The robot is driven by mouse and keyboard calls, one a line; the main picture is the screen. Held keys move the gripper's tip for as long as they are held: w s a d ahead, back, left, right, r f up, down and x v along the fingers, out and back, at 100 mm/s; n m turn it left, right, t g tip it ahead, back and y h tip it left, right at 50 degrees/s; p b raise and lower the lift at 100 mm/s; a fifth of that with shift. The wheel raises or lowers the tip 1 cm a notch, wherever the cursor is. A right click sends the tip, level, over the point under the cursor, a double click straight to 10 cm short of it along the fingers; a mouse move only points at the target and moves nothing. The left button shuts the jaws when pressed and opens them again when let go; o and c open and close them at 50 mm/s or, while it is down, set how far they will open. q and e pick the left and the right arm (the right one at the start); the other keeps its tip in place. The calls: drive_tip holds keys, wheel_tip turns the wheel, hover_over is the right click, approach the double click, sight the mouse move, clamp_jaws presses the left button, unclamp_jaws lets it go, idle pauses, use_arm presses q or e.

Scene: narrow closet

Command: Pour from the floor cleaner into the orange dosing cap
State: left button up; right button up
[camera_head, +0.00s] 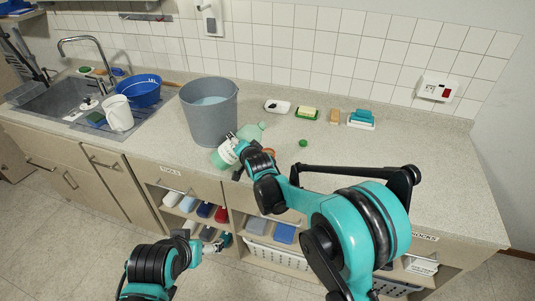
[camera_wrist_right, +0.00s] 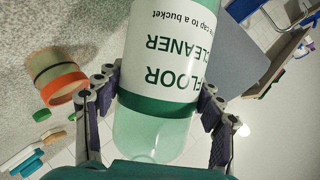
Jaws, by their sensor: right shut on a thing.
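The floor cleaner (camera_head: 228,152) is a translucent green bottle with a white label, tilted over the counter in front of the grey bucket. My right gripper (camera_head: 240,150) is shut on it. In the right wrist view the bottle (camera_wrist_right: 160,75) lies between the two fingers, its label lettering upside down. The orange dosing cap (camera_head: 270,152) is on the counter just right of the bottle, partly hidden by my right gripper. The right wrist view shows its orange rim (camera_wrist_right: 66,88), apart from the bottle. My left gripper (camera_head: 215,243) is low before the cabinets; its fingers are unclear.
The grey bucket (camera_head: 209,115) stands behind the bottle. A small green cap (camera_head: 303,142) lies right of the dosing cap. A white dish (camera_head: 277,106), sponges (camera_head: 307,113) and a teal brush (camera_head: 361,118) lie farther back. The right counter is clear. The sink is left.

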drive_tip(key=shift+s+a+f+m+y+b, duration=0.1)
drive_tip(key=shift+a+f+m+y+b, duration=0.45)
drive_tip(key=shift+f+m+y+b, duration=0.2)
idle(2.9)
drive_tip(key=shift+a+f+m+y+b, duration=0.25)
drive_tip(key=shift+f+m+y+b, duration=0.2)
drive_tip(key=shift+f+m+b, duration=0.2)
idle(2.0)
drive_tip(key=shift+m+y+b, duration=0.3)
drive_tip(key=shift+m, duration=0.1)
idle(1.3)
